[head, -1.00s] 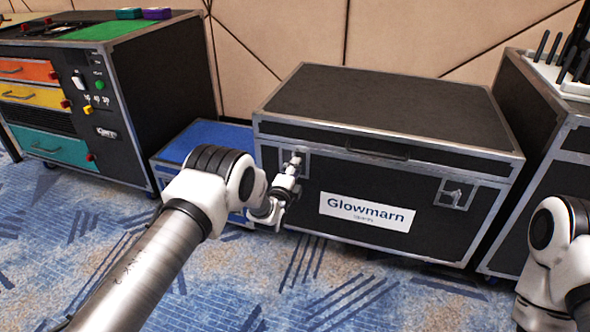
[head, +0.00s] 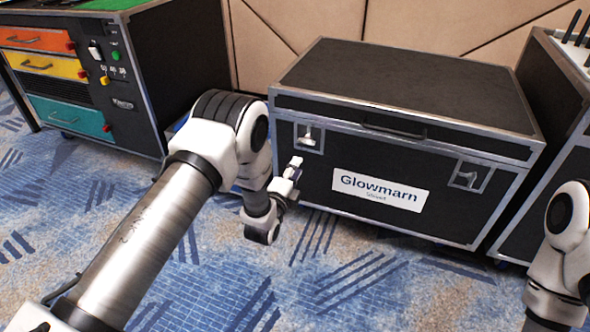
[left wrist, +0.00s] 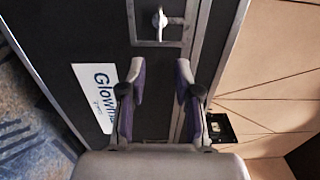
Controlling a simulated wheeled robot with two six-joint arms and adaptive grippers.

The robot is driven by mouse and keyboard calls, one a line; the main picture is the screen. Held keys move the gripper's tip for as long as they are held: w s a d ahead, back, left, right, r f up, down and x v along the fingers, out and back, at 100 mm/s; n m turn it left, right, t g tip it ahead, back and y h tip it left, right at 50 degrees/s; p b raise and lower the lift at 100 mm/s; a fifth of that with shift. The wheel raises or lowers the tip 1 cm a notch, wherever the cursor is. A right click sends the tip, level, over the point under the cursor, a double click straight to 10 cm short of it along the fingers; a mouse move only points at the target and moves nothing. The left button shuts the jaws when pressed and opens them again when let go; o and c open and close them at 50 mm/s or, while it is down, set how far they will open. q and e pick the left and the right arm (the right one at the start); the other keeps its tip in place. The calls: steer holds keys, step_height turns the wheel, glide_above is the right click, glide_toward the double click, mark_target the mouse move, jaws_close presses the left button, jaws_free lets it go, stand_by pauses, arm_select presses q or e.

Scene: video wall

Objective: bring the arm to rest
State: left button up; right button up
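My left gripper (head: 294,168) is in front of the lower left part of the black Glowmarn case (head: 405,85), below its left latch (head: 309,138). In the left wrist view its two purple-padded fingers (left wrist: 160,84) are spread apart with nothing between them. A latch (left wrist: 161,22) of the case lies beyond the fingertips, apart from them. The left arm is bent, its elbow over the carpet. Part of my right arm (head: 562,250) shows at the right edge; its gripper is out of view.
A dark cabinet with orange, yellow and teal drawers (head: 70,117) stands at the left. Another dark case (head: 570,140) stands close at the right. A blue box is mostly hidden behind my left arm. Blue patterned carpet (head: 370,285) lies open in front.

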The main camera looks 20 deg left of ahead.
stand_by(0.3)
arm_select(q)
steer(key=s+a+f+n+g+p, duration=0.1)
steer(key=s+f+n+g, duration=0.25)
steer(key=s+f, duration=0.5)
steer(key=s+a+f+n+g+p, duration=0.15)
steer(key=s+f+g, duration=0.35)
steer(key=s, duration=0.6)
steer(key=s+f+n+g, duration=0.3)
steer(key=s+n+g, duration=0.9)
steer(key=s, duration=1.2)
step_height(320, 180, up, 38)
steer(key=n+t+p, duration=0.2)
steer(key=p, duration=3.5)
steer(key=shift+y+p, duration=0.3)
steer(key=shift+p, duration=0.1)
